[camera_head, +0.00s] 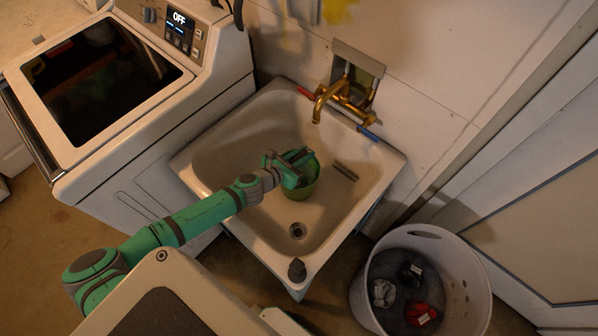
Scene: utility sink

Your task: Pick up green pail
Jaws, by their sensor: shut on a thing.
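The green pail (303,188) stands in the basin of the white utility sink (222,140), near its middle. My gripper (297,165) reaches in from the lower left over the pail and is shut on it at its upper part. My gripper and wrist hide the left part of the pail and much of its rim. I cannot tell whether the pail touches the basin floor.
A brass faucet (335,98) hangs over the back of the sink. A dark stopper (297,269) sits on the front rim. A white washer (160,110) stands at left. A laundry basket (470,275) with clothes stands at lower right.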

